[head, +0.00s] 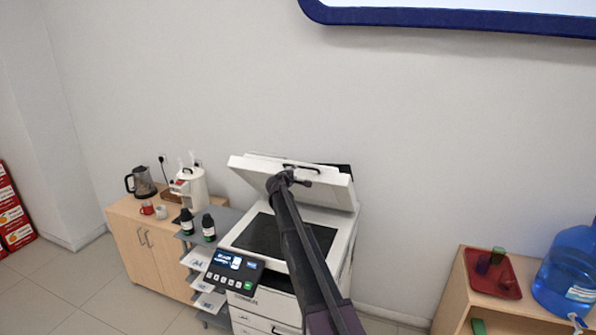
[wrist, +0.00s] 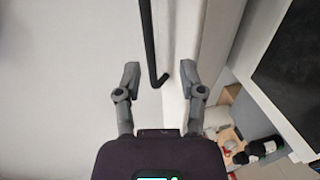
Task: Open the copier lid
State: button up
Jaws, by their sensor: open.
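The copier (head: 240,300) stands against the wall in the head view. Its white lid (head: 338,190) is raised and tilted up at the back, and the dark glass (head: 258,237) shows below it. A black handle bar (head: 300,167) sits on the lid's front. My gripper (head: 298,180) is at the lid by this handle, and my arm crosses in front of the glass. In the wrist view, my gripper (wrist: 160,78) is open. The end of the black handle (wrist: 150,45) reaches between the fingertips without visible gripping. The dark glass (wrist: 285,75) shows at right.
A wooden cabinet (head: 150,245) at left carries a kettle (head: 144,182) and a white appliance (head: 190,187). Dark bottles (head: 208,228) stand beside the copier's control panel (head: 235,270). A shelf with a red tray (head: 480,280) and a blue water bottle (head: 568,270) is at right.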

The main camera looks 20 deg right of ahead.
jog(key=f+v, duration=0.1)
jog(key=v, duration=0.5)
jog(key=shift+s+a, duration=0.2)
jog(key=shift+s, duration=0.05)
jog(key=shift+f, duration=0.15)
jog(key=shift+s+f, duration=0.1)
jog(key=c, duration=0.6)
jog(key=shift+s+d+f+b, duration=0.1)
jog(key=shift+s+f+b, duration=0.15)
jog(key=shift+f+b, duration=0.05)
grip_shut()
jog(key=s+a+f+m+g+y+b, duration=0.1)
jog(key=s+f+m+g+y+b, duration=0.4)
jog(key=s+f+b, duration=1.35)
jog(key=s+a+f+m+g+y+b, duration=0.1)
jog(key=s+a+f+m+g, duration=0.1)
jog(key=s+f, duration=0.4)
jog(key=s+a+f+m+g+y+b, duration=0.1)
jog(key=s+f, duration=0.6)
jog(key=s, duration=0.7)
jog(key=s+a+f+m+g+y+b, duration=0.2)
jog(key=s+a+f+g, duration=0.2)
jog(key=s, duration=0.6)
notch_tip(320, 180, down, 2)
jog(key=a, duration=0.3)
jog(key=shift+s+f+m+b, duration=0.2)
jog(key=shift+s+m+b, duration=0.1)
jog(key=shift+s+b, duration=0.1)
